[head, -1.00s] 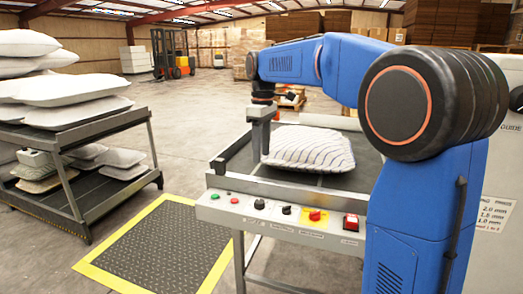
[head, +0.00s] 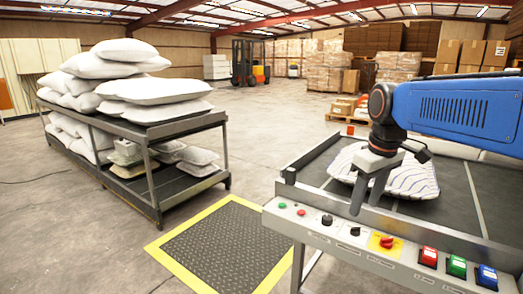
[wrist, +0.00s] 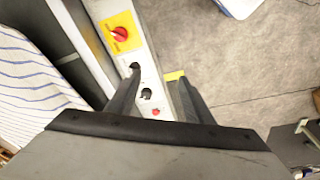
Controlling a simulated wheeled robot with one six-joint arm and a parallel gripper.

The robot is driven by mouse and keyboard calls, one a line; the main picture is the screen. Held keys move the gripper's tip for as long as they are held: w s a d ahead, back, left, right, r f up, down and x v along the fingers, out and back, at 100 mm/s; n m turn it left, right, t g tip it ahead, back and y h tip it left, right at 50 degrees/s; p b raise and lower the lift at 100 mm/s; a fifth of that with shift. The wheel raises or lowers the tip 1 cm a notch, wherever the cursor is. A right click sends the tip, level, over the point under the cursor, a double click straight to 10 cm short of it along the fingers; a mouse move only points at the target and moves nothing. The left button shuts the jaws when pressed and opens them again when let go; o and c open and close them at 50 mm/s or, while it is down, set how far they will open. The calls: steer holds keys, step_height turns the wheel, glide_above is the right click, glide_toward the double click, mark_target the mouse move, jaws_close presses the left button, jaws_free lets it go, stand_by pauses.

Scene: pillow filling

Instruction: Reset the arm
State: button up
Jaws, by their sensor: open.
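My gripper (head: 366,198) is open and empty, with its fingers pointing down above the front rail of the work table (head: 460,195), over the control panel. In the wrist view both fingers of my gripper (wrist: 158,80) are spread, with the control panel (wrist: 125,50) below and between them. A white pillow with dark stripes (head: 405,182) lies on the table behind the gripper, partly hidden by it. The striped pillow (wrist: 40,75) also shows at the left of the wrist view, apart from the fingers.
The control panel carries several buttons and knobs, including a red knob on a yellow plate (head: 386,242). A rack (head: 155,130) with stacked white pillows (head: 125,50) stands at the left. A yellow-edged floor mat (head: 225,245) lies between. A forklift (head: 249,62) and pallets stand far back.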

steer(key=s+d+f+m+t, duration=0.1)
steer(key=s+f+m, duration=0.1)
steer(key=s+f, duration=0.4)
steer(key=s+d+f+m+t, duration=0.1)
steer(key=s+f+m+t, duration=0.1)
steer(key=s+f, duration=0.5)
steer(key=s+m, duration=0.1)
steer(key=s, duration=0.4)
steer(key=shift+s+d+f+m, duration=0.25)
steer(key=shift+s+m, duration=0.05)
